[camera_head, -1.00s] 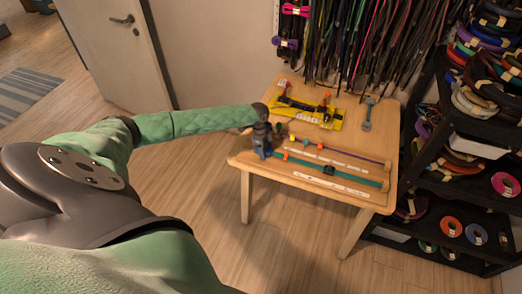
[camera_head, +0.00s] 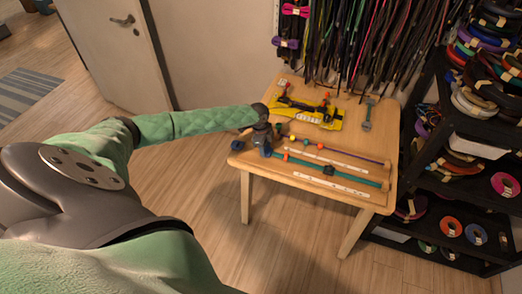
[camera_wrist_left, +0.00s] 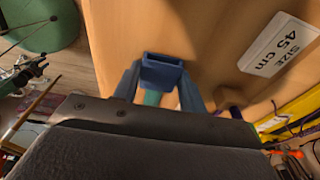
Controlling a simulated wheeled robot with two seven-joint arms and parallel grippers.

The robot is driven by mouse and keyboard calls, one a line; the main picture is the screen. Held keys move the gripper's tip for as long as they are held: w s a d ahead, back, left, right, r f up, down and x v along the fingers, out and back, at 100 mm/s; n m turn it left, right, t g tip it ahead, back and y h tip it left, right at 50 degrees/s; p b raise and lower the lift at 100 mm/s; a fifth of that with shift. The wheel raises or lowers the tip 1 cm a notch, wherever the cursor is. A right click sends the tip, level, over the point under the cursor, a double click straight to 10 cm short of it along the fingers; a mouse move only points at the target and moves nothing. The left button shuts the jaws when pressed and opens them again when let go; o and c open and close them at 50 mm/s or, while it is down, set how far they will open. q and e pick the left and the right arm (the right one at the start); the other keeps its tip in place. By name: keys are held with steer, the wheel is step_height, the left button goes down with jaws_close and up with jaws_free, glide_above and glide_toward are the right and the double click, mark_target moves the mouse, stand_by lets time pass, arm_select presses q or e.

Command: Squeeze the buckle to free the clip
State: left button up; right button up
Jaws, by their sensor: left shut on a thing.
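A blue buckle piece (camera_wrist_left: 162,71) with an open, empty-looking mouth sits between the fingers of my left gripper (camera_wrist_left: 160,92) in the left wrist view. The gripper is shut on it. In the head view my left gripper (camera_head: 264,142) is at the table's near left corner, at the left end of a teal cord (camera_head: 350,180). Part of the teal cord (camera_wrist_left: 152,98) shows behind the buckle piece. A separate small dark blue piece (camera_head: 238,145), perhaps the clip, lies left of the gripper at the table's edge. My right gripper is not in view.
The wooden table (camera_head: 225,160) also bears a purple cord (camera_head: 350,157), white size strips (camera_head: 330,183), a yellow tray (camera_head: 335,121) with tools, and a grey tool (camera_head: 367,115). A black shelf (camera_head: 440,150) with cord coils stands right. Cords hang behind.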

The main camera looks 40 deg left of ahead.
arm_select(q)
steer(key=o, duration=0.9)
steer(key=shift+r, duration=0.15)
steer(key=shift+s+a+r+p, duration=0.1)
steer(key=shift+a+r+p, duration=0.1)
steer(key=shift+r+p, duration=0.75)
steer(key=shift+a+r+p, duration=0.2)
steer(key=shift+r+p, duration=0.35)
steer(key=shift+r, duration=0.7)
steer(key=shift+s+a+r+p, duration=0.1)
steer(key=shift+a+r+p, duration=0.1)
steer(key=shift+r+p, duration=0.75)
steer(key=shift+r, duration=0.15)
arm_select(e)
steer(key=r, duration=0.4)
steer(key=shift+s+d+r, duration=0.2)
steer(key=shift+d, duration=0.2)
arm_select(q)
steer(key=shift+d, duration=0.1)
